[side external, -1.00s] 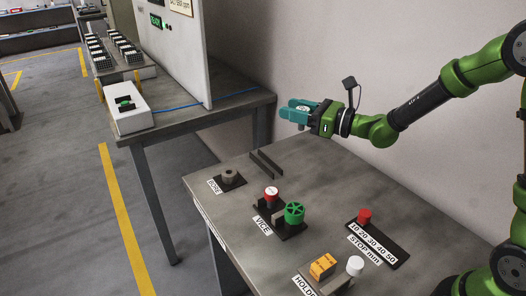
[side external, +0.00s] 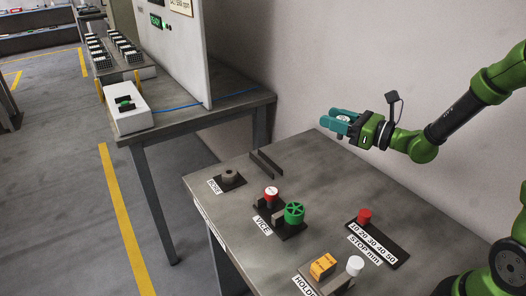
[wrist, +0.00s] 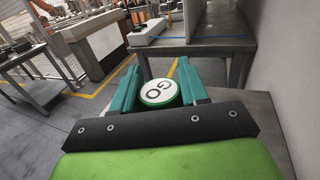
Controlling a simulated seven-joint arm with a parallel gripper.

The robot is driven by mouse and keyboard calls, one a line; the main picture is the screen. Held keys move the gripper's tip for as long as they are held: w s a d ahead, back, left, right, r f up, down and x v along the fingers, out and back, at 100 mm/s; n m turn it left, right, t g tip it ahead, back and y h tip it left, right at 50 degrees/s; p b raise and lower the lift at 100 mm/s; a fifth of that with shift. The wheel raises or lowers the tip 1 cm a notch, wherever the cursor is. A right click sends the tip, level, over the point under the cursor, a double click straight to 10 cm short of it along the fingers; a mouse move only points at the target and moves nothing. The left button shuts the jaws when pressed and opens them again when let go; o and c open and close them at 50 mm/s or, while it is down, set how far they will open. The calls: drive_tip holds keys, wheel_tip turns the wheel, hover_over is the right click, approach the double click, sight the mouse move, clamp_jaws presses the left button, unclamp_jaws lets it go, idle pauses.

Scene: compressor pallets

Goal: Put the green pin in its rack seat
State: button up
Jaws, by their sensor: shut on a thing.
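My gripper (side external: 343,122) has teal fingers and is above the far right part of the grey bench, near the wall. In the wrist view my gripper (wrist: 162,72) is shut on the green pin (wrist: 159,93), which shows a round white top marked GO with a green rim. The pin's lower part is hidden from the wrist camera. In the side view the pin is small between the fingers. I cannot tell which fixture is its rack seat.
On the bench (side external: 225,207) stand a grey ring (side external: 229,176) at BORE, a red piece with a white top (side external: 271,193) and a green handwheel (side external: 294,212) at VICE, a red knob (side external: 364,216) at STOP, and an orange block (side external: 323,266) beside a white knob (side external: 355,265).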

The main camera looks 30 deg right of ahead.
wheel_tip(320, 180, down, 10)
drive_tip(key=a+n+g+y, duration=0.1)
drive_tip(key=n+g+y, duration=0.1)
drive_tip(key=n+y, duration=0.15)
drive_tip(key=n+g+y, duration=0.2)
drive_tip(key=y, duration=0.1)
hover_over(321, 200)
drive_tip(key=shift+m, duration=0.25)
drive_tip(key=shift+a+f, duration=0.1)
drive_tip(key=shift+f, duration=4.45)
drive_tip(key=shift+f, duration=0.1)
drive_tip(key=o, duration=1.1)
drive_tip(key=shift+c, duration=0.2)
drive_tip(key=shift+s, duration=0.1)
drive_tip(key=v, duration=0.7)
drive_tip(key=shift+s+d, duration=0.15)
drive_tip(key=shift+d, duration=0.05)
